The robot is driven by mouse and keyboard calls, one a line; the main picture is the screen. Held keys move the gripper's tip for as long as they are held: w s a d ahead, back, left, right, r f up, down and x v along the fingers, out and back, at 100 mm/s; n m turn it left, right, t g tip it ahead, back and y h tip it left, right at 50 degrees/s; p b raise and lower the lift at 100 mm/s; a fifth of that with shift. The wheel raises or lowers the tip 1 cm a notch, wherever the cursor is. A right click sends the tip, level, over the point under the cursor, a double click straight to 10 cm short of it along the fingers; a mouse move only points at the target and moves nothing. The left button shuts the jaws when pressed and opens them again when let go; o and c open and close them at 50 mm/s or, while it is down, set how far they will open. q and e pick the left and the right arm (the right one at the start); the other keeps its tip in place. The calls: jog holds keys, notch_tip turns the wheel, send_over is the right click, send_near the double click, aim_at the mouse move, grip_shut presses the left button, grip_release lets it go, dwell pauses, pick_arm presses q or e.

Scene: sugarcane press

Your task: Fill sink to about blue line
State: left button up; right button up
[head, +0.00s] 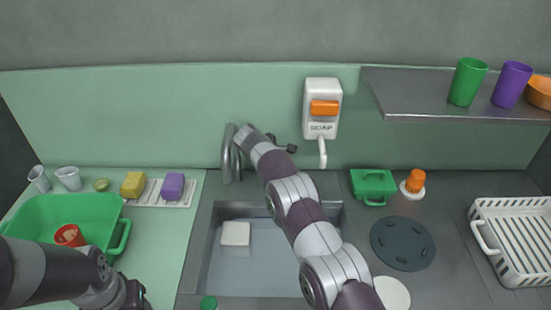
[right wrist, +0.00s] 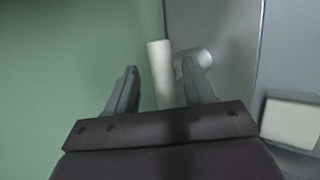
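The grey sink (head: 212,265) is in the middle of the head view, partly covered by my right arm. I cannot make out a blue line or a water level in it. The grey curved faucet (head: 228,155) stands behind the sink at the back wall. My right arm reaches across the sink to the faucet. In the right wrist view my right gripper (right wrist: 160,70) is open, with a pale tube (right wrist: 160,75) showing between its fingers; I cannot tell whether they touch. My left gripper (head: 133,295) is low at the left, and its fingers are unclear.
A white block (head: 235,233) is in the sink. A green tub (head: 75,208) with a red cup is at left, sponges (head: 172,186) behind it. A soap dispenser (head: 322,108) hangs on the wall. A green box (head: 373,184) and white rack (head: 515,235) are at right.

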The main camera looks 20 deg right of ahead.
jog(key=v, duration=1.2)
jog(key=shift+s+r, duration=0.2)
jog(key=shift+r, duration=0.1)
jog(key=shift+a, duration=0.2)
jog(key=shift+d, duration=0.1)
